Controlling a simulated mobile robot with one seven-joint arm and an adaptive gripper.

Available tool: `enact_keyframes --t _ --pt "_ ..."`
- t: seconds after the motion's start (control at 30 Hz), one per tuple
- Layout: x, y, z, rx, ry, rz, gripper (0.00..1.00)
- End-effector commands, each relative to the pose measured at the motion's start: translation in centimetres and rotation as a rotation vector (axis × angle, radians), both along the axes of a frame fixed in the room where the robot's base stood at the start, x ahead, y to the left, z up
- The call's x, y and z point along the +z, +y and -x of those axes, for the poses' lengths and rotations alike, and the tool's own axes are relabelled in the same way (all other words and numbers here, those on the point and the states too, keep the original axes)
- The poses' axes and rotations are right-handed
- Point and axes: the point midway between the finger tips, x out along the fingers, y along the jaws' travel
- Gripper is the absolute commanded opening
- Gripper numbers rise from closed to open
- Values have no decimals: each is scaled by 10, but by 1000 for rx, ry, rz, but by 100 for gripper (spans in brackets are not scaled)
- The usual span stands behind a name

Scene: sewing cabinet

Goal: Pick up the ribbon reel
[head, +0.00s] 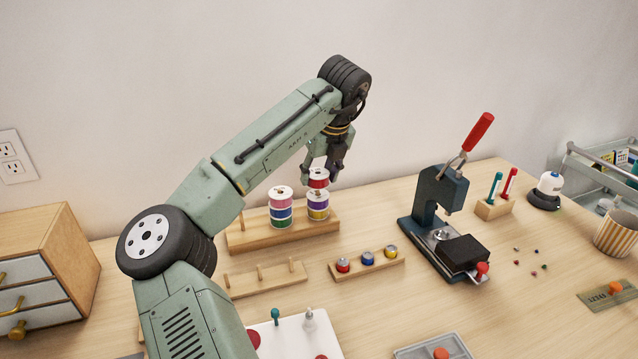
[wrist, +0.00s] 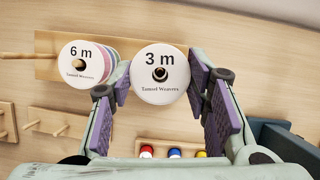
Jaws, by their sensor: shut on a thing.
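My gripper (head: 320,165) is over the right stack of ribbon reels on a wooden peg stand (head: 243,242). It is shut on the top reel, a red ribbon reel (head: 318,179) with white flanges. In the wrist view this reel (wrist: 160,92) shows its white face marked "3 m", between the purple finger pads. Under it are reels with purple and yellow ribbon (head: 318,206); I cannot tell whether the red reel touches them. The left stack has pink, blue and green reels (head: 281,206); its top face, marked "6 m", shows in the wrist view (wrist: 80,78).
An empty peg rack (head: 265,282) and a rack of red, blue and yellow items (head: 367,267) stand in front. A dark press (head: 428,200) with a red handle is to the right. A drawer cabinet (head: 45,265) is at left. The wall is behind.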

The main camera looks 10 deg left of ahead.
Motion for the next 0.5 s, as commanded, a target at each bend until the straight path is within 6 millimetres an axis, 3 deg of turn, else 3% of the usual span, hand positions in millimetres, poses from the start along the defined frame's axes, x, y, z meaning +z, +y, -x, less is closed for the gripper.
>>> enact_keyframes --t 0.27,0.5 --pt "6 -16 49 -4 -2 1 22" --pt "15 -33 109 -2 -3 -8 22"
